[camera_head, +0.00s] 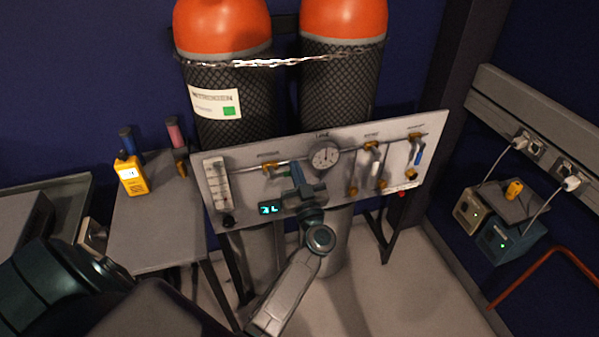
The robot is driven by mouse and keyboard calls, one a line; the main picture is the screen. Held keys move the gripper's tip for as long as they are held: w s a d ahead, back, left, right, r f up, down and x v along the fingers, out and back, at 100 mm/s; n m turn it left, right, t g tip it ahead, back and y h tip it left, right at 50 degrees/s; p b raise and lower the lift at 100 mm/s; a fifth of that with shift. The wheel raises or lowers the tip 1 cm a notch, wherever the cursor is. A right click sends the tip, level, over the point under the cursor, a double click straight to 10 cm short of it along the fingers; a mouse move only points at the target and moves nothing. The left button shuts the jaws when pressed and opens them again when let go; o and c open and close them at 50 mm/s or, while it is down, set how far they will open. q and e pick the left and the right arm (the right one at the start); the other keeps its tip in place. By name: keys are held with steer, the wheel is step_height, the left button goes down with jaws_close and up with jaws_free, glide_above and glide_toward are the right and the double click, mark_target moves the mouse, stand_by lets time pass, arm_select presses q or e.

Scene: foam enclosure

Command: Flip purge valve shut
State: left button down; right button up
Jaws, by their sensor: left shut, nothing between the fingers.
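A tilted grey panel (240,190) carries a pipe with several brass valves. The middle valve has a white handle (375,165) hanging down across the pipe. The right valve has a blue handle (418,156), also pointing down. Their labels are too small to read surely, so I cannot tell which is the purge valve. My right gripper is out of view.
A round gauge (324,156), a flow tube (217,185) and a lit display (270,209) are on the panel. Chained orange-topped cylinders (222,30) stand behind. A side table (150,235) holds a yellow meter (130,174). Boxes with cables (510,235) are at right.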

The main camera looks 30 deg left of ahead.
arm_select(q)
steer(key=shift+w+a+f, duration=0.1)
steer(key=shift+a+f, duration=0.05)
steer(key=shift+f, duration=0.35)
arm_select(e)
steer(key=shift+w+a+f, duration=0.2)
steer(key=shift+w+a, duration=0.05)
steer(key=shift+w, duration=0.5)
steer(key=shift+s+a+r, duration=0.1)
arm_select(q)
steer(key=shift+f+m+p, duration=0.1)
steer(key=shift+m+p, duration=0.3)
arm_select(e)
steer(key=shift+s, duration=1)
